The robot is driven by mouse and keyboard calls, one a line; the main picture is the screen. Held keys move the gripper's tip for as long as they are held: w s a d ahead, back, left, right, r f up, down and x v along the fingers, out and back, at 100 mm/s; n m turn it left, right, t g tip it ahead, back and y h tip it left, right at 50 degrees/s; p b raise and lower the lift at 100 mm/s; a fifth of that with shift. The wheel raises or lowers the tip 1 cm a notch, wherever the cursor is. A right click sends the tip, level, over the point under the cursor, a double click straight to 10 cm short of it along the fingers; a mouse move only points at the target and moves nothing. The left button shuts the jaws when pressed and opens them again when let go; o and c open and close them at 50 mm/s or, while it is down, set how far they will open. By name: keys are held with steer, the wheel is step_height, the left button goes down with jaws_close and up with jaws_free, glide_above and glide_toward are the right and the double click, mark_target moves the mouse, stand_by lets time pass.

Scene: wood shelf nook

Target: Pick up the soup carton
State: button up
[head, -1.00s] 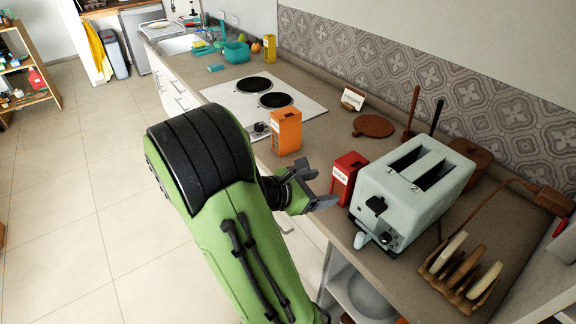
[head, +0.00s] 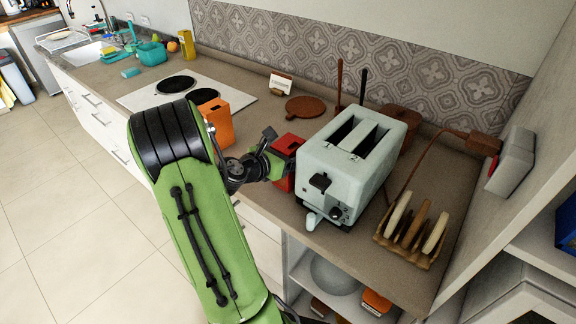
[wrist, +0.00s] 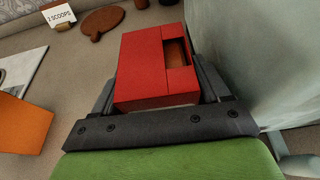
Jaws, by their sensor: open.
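The red carton (head: 288,144) stands on the counter just left of the toaster; in the earlier head view it bears a white label that seems to read "SOUP". It also shows in the wrist view (wrist: 145,65), with a recessed brown patch on its top. My gripper (head: 271,156) is open, with the carton between its fingers. In the wrist view my gripper (wrist: 157,92) has one finger on each side of the carton. Whether the fingers touch it I cannot tell. The carton's labelled front is mostly hidden by my gripper.
The pale toaster (head: 345,165) stands close on the carton's right. An orange carton (head: 218,122) stands to the left, near the hob (head: 140,98). A toast rack (head: 405,250) is at the front right. A brown round board (head: 305,107) lies behind.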

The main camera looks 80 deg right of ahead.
steer(key=shift+s+d+f, duration=0.15)
steer(key=shift+d, duration=0.15)
steer(key=shift+a, duration=0.1)
steer(key=c, duration=1.2)
steer(key=shift+r, duration=0.2)
step_height(320, 180, up, 18)
steer(key=p, duration=0.7)
